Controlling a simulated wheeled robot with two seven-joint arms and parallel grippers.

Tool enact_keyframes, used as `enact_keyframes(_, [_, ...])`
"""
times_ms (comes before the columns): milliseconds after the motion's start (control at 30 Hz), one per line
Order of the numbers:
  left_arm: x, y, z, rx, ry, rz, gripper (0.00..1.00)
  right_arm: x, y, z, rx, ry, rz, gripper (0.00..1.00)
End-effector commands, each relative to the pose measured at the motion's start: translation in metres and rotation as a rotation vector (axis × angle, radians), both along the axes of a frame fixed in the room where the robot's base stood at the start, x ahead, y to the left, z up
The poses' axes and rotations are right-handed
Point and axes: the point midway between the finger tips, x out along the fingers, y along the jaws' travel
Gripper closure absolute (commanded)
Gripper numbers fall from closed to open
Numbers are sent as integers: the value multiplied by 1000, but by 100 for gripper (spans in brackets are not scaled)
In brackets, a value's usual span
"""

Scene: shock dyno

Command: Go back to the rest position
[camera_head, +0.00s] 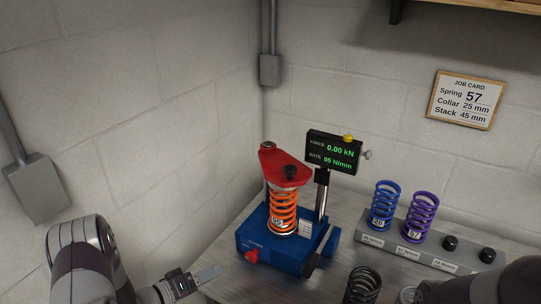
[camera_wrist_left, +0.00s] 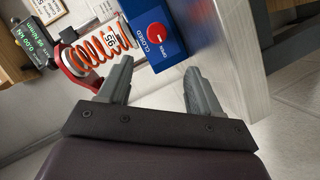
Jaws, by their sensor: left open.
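My left gripper (camera_head: 207,275) is low in the head view, left of the blue dyno base (camera_head: 262,250). In the left wrist view its two grey fingers (camera_wrist_left: 157,78) stand apart with nothing between them. The dyno holds an orange spring (camera_head: 283,212) labelled 95, upright under a red top arm (camera_head: 284,165). The spring and the red knob (camera_wrist_left: 156,38) on the blue base also show in the left wrist view, beyond the fingers. A dark arm part of mine (camera_head: 490,287) is at the bottom right; its gripper does not show.
The display (camera_head: 333,151) reads 0.00 kN and 95 N/mm. A rack (camera_head: 428,258) holds a blue spring (camera_head: 385,204) and a purple spring (camera_head: 419,216). A dark spring (camera_head: 362,284) stands on the bench's front part. The job card (camera_head: 466,100) reads Spring 57, Collar 25 mm, Stack 45 mm.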

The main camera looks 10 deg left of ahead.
Motion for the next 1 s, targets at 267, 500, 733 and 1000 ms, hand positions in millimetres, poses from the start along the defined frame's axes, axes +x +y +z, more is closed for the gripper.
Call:
enact_keyframes(267, [7,5,44,836,303,117,36,0,0,0,0,0,0,57])
enact_keyframes(500, [-134,-55,78,1006,724,-151,36,0,0,0,0,0,0,57])
enact_keyframes(733, [-165,-70,82,988,792,-237,36,0,0,0,0,0,0,57])
enact_keyframes(1000, [-164,-69,82,987,792,-234,36,0,0,0,0,0,0,57])
